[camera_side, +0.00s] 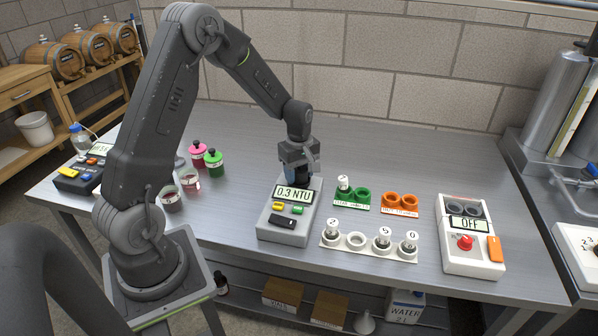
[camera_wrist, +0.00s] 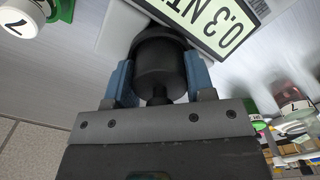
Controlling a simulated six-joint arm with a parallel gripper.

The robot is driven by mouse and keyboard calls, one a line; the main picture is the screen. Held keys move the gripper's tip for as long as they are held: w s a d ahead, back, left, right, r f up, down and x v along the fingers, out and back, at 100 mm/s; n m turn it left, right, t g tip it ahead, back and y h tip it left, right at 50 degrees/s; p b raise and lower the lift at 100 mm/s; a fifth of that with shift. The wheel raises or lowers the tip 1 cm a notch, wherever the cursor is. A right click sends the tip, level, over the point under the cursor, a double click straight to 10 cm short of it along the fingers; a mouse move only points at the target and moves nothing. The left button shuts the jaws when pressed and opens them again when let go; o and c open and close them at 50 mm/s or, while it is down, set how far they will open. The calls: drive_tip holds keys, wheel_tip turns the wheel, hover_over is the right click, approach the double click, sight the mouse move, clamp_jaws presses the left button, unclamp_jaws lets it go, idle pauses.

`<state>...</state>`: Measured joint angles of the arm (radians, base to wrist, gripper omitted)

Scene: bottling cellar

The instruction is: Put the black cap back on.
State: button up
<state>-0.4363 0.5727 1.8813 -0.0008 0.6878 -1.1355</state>
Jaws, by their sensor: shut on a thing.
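The grey turbidity meter (camera_side: 265,228) stands on the bench in the side view, its display reading 0.3 NTU. In the wrist view part of its display (camera_wrist: 215,25) shows at the top. My gripper (camera_side: 299,172) is low over the back of the meter, pointing down. In the wrist view its blue fingers are shut on the black cap (camera_wrist: 160,65), a round dark cylinder with a small knob towards me. The cap is at the meter's back end, beside the display. The fingers mostly hide it in the side view, and I cannot tell whether it is fully seated.
Right of the meter is a white rack (camera_side: 357,241) with several vials and one empty hole. Behind it are a green rack (camera_side: 352,207) with one vial and an empty orange rack (camera_side: 399,213). Further right stands a white device (camera_side: 470,258) reading OFF. Bottles (camera_side: 213,162) stand left.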

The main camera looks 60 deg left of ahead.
drive_tip(key=o, duration=1.4)
drive_tip(key=shift+r, duration=0.1)
drive_tip(key=shift+r, duration=2.95)
clamp_jaws()
drive_tip(key=shift+f, duration=0.35)
